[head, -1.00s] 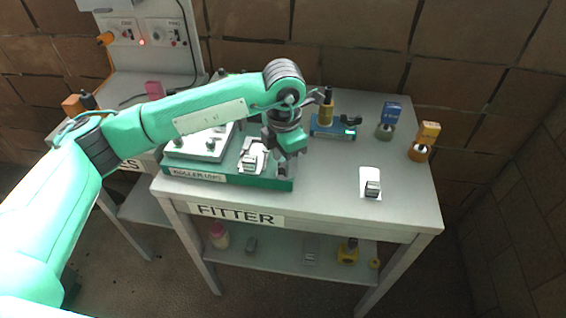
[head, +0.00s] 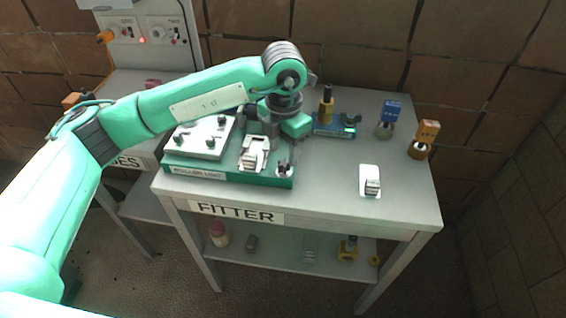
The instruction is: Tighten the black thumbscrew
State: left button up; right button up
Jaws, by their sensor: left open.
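A fixture with a green base (head: 228,179) marked as a roller jig stands on the left of the table. A small dark knob on a pale mount (head: 284,168), which looks like the black thumbscrew, is at its front right corner. A metal block on a pale holder (head: 252,156) sits left of it. My left gripper (head: 258,130) is open above the back right of the fixture, behind and apart from the knob. Its fingertips are partly hidden and hard to make out. My right gripper is out of view.
A grey plate with several dark knobs (head: 200,145) covers the fixture's left. A blue device (head: 334,130), a dark-yellow bottle (head: 326,106) and two round stands with blue (head: 391,111) and orange (head: 428,132) blocks stand behind. A metal piece lies on a white card (head: 369,178). The table's front middle is clear.

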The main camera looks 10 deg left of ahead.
pick_arm(q)
jog(key=n, duration=0.4)
jog(key=shift+n, duration=0.3)
jog(key=n, duration=0.4)
jog(key=shift+n+b, duration=0.3)
jog(key=shift+b, duration=0.05)
